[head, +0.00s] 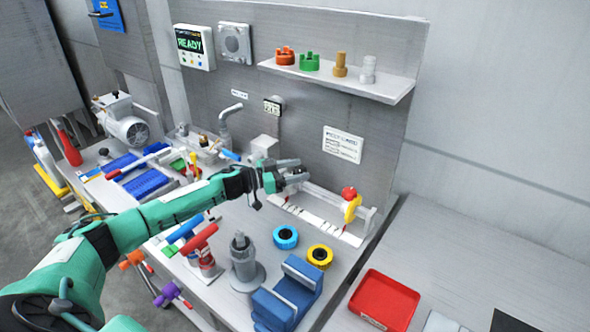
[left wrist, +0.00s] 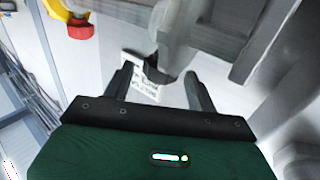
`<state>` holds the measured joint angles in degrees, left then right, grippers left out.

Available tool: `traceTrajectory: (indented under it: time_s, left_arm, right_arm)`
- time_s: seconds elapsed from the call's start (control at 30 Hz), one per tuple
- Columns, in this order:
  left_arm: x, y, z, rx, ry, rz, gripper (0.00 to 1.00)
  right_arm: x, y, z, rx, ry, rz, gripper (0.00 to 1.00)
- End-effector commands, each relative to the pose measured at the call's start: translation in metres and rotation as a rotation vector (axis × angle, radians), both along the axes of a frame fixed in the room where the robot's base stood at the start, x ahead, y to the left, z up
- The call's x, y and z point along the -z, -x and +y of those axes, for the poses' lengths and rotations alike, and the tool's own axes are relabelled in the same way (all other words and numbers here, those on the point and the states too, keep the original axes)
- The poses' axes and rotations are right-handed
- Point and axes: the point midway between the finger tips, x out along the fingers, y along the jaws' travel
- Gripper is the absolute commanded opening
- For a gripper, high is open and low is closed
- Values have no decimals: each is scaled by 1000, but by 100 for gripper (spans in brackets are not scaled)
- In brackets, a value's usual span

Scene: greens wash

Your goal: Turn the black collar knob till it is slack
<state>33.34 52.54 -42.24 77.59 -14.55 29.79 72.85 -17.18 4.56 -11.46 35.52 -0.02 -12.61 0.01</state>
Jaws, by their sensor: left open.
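My left gripper (head: 298,171) reaches in from the left over the white rail fixture (head: 318,209) at the back of the bench. In the left wrist view its two dark fingers (left wrist: 159,80) are open. A dark knob (left wrist: 157,72), which looks like the black collar knob, sits under a grey body between the fingertips. I cannot tell whether the fingers touch it. In the head view the knob is not clearly visible behind the gripper. My right gripper is not in view.
A red knob (head: 349,192) and a yellow handle (head: 352,210) stand at the fixture's right end. Blue (head: 286,236) and yellow (head: 320,256) rings, a grey post (head: 243,262) and a blue block (head: 287,297) stand in front. A shelf (head: 340,81) hangs above. A red tray (head: 384,299) lies right.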

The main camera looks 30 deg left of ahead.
Motion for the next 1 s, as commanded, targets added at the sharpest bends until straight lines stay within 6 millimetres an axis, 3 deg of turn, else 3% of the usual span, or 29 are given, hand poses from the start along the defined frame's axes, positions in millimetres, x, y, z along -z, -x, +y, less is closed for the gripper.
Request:
traceTrajectory:
  time_s: [0.1, 0.33, 1.0]
  left_arm:
    - [0, 0, 0, 0, 0, 0, 56]
    - [0, 0, 0, 0, 0, 0, 13]
    - [0, -3, 2, 211, -1, -2, 14]
  right_arm:
    - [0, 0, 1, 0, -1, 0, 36]
    - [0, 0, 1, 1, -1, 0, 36]
    - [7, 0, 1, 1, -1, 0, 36]
